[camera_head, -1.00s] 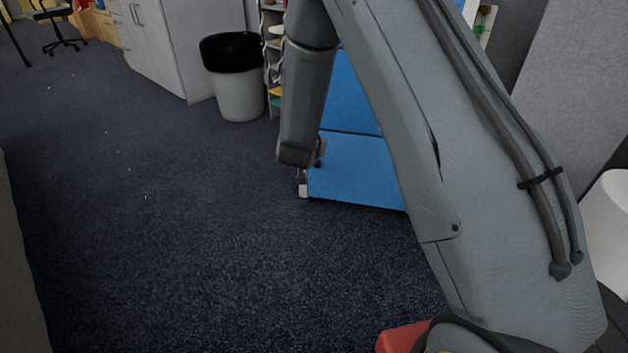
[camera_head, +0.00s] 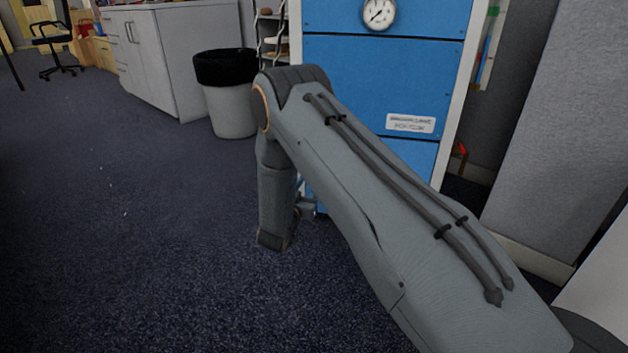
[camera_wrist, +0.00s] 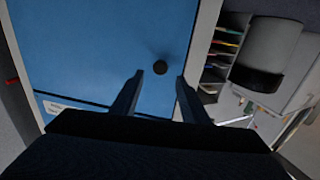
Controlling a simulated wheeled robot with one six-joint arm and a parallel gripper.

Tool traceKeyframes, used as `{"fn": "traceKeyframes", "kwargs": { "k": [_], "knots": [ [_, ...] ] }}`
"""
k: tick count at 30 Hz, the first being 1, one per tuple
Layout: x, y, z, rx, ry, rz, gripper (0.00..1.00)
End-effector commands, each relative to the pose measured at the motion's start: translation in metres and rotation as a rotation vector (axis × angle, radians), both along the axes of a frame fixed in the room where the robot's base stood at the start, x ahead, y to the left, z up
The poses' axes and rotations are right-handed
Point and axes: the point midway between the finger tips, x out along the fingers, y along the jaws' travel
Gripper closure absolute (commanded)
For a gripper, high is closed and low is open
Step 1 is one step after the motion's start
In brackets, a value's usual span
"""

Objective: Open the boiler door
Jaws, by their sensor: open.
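The blue boiler (camera_head: 345,75) stands beyond my arm in the head view, with a round gauge (camera_head: 378,14) near the top and a white label (camera_head: 410,123) lower down. Its front is split into panels by dark seams, and they look flush. My arm covers its lower left part. In the wrist view a round black knob (camera_wrist: 176,67) sits on a blue panel (camera_wrist: 100,45) near its right edge. My gripper (camera_wrist: 159,77) is open, with its two fingers apart and pointing toward the knob. Nothing shows between the fingers; the distance to the knob is unclear.
A grey bin with a black liner (camera_head: 229,105) stands left of the boiler, by a shelf rack (camera_head: 267,30). A grey partition (camera_head: 545,130) is on the right. Dark carpet (camera_head: 140,250) is clear on the left. Grey cabinets (camera_head: 172,55) stand farther back.

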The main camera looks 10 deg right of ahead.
Motion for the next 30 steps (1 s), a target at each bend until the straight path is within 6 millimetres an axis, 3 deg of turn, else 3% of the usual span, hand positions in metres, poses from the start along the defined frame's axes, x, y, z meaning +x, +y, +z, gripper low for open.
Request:
{"fn": "traceKeyframes", "kwargs": {
  "k": [10,23,30],
  "knots": [
    [0.043,-0.026,-0.002,0.001,-0.001,0.0,0.59],
    [0.051,-0.031,0.0,0.001,0.002,0.002,0.59],
    [0.051,-0.031,0.0,0.0,0.002,0.002,0.98]
  ]
}}
